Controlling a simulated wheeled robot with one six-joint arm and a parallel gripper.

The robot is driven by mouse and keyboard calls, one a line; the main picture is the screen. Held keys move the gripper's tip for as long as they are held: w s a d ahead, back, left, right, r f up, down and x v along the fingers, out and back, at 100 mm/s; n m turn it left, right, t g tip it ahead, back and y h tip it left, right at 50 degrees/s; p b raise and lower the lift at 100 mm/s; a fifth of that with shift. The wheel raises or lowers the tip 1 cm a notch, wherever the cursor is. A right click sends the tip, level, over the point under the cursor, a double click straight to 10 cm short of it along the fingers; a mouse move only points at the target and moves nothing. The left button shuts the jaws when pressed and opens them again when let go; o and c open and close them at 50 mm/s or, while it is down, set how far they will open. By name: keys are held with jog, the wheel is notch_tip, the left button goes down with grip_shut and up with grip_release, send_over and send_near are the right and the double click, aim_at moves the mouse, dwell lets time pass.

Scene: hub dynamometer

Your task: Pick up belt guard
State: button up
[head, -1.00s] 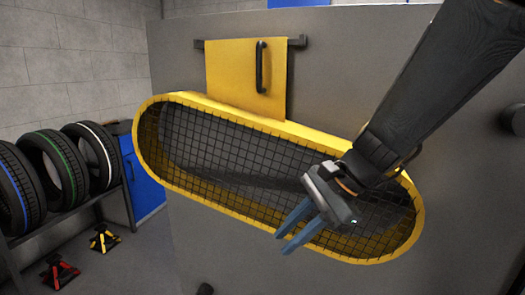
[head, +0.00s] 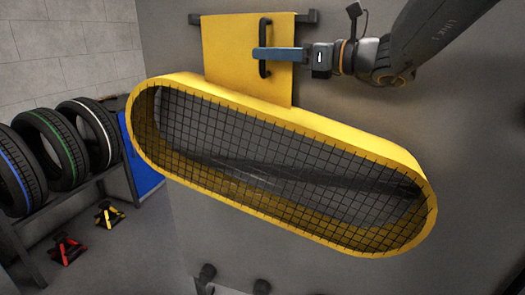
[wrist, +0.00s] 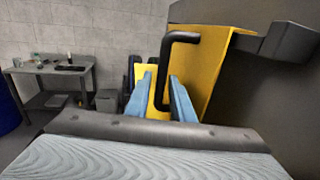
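The belt guard (head: 345,142) is a long yellow oval rim with dark wire mesh, tilted down to the right. Its yellow back plate (head: 225,50) hangs at a dark rail and carries a black upright handle (head: 264,68). In the wrist view my gripper (wrist: 160,82) is open, one finger on each side of the handle (wrist: 180,37). A gap shows beside the bar; I see no firm contact.
A grey panel (head: 455,120) stands behind the guard. A rack with several tyres (head: 45,150) is at the left, with a red stand (head: 66,250) and a yellow stand (head: 109,215) on the floor. The wrist view shows a grey workbench (wrist: 50,72) at the far left.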

jog(key=p+x, duration=0.2)
jog(key=x, duration=0.4)
jog(key=shift+w, duration=0.15)
jog(key=shift+d, duration=0.1)
grip_shut()
dwell(1.2)
